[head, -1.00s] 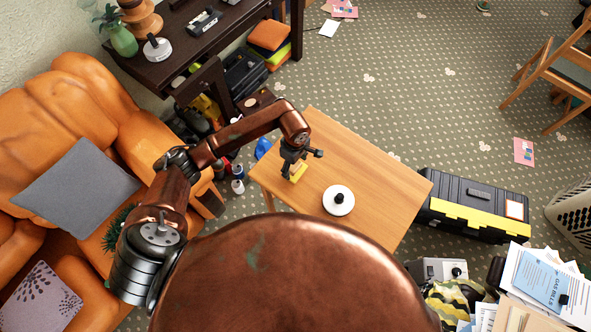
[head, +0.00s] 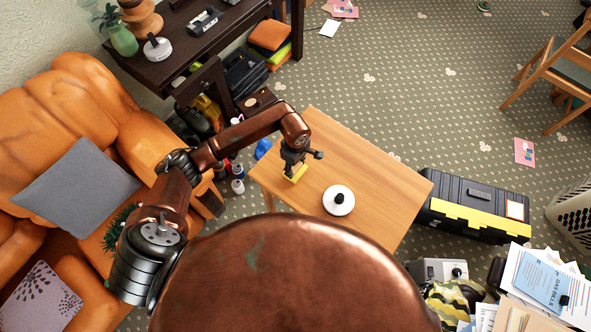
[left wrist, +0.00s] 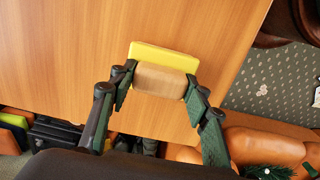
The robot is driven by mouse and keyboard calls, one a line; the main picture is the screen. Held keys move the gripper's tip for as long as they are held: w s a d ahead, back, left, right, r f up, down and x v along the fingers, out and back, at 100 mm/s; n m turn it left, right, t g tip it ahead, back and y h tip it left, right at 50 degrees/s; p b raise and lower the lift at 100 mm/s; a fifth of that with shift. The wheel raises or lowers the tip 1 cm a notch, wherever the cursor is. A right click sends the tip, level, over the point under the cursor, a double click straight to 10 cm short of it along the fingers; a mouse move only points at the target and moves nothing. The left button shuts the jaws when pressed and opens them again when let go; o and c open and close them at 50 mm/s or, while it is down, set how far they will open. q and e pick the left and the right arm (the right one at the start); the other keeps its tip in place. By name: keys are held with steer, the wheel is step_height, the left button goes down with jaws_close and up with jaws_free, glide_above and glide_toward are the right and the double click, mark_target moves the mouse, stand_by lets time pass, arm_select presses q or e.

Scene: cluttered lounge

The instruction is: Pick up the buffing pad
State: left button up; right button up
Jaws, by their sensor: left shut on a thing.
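The buffing pad, a yellow slab with a wood-coloured block on it, is at the left part of the wooden table in the head view (head: 297,174). It also shows in the left wrist view (left wrist: 163,53). My left gripper (left wrist: 158,84) has its two dark fingers on either side of the wood-coloured block and is shut on it. In the head view, the gripper (head: 291,168) hides part of the pad. I cannot tell whether the pad touches the table or is just above it. My right gripper is not in view.
A white disc with a black knob (head: 339,201) lies on the wooden table (head: 375,185), right of the pad. A black and yellow toolbox (head: 475,205) stands right of the table. An orange sofa (head: 75,100) and dark desk (head: 165,65) are at the left. The table's far part is clear.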

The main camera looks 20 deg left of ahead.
arm_select(q)
steer(key=shift+c, duration=0.2)
steer(key=shift+r, duration=0.1)
steer(key=shift+r, duration=0.25)
step_height(320, 180, up, 2)
steer(key=shift+w+r, duration=0.1)
steer(key=s+d+r+p, duration=0.2)
steer(key=s+d+r, duration=0.2)
steer(key=s+r, duration=0.6)
steer(key=s, duration=0.3)
steer(key=shift+s, duration=0.35)
